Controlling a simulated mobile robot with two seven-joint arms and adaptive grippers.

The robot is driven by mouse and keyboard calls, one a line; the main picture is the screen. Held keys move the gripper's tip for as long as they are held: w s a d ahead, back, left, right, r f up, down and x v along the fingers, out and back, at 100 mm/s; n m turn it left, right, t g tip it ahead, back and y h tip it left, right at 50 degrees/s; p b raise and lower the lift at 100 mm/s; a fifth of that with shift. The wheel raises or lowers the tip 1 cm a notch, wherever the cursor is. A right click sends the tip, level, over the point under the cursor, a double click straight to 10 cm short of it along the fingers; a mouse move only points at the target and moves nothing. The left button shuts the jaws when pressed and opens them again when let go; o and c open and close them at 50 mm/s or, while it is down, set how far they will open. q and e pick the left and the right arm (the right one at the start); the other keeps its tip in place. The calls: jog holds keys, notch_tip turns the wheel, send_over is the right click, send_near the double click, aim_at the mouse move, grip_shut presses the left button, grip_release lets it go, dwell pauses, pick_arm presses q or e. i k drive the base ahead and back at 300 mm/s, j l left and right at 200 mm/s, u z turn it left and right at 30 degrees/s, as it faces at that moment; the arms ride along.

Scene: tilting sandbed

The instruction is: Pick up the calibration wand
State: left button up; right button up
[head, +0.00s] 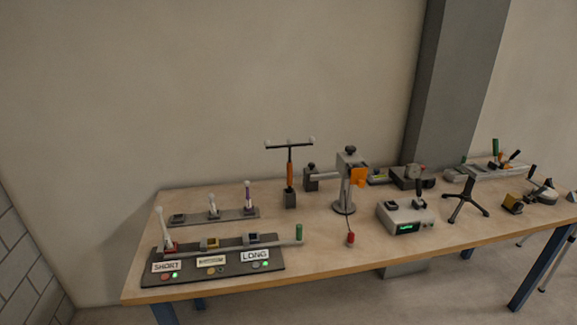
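A T-shaped wand (290,174), which looks like the calibration wand, stands upright near the middle of the wooden table in the head view. It has an orange grip, a dark shaft and a black crossbar with pale balls at its ends. Its lower end sits in a small dark block (290,200). Nothing covers the wand. Neither of my grippers is in view.
The table (330,257) has a dark panel (230,280) with labels and levers at front left. A rack (232,216) stands behind it. Right of the wand are a grey stand (340,192), a display box (407,215) and a black tripod (466,199).

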aim_at(290, 165)
jog(key=i+j+u, duration=0.1)
jog(key=i+j, duration=0.2)
jog(key=i, duration=0.2)
jog(key=i+j+u, duration=0.15)
jog(key=i, duration=0.3)
jog(key=j, duration=0.1)
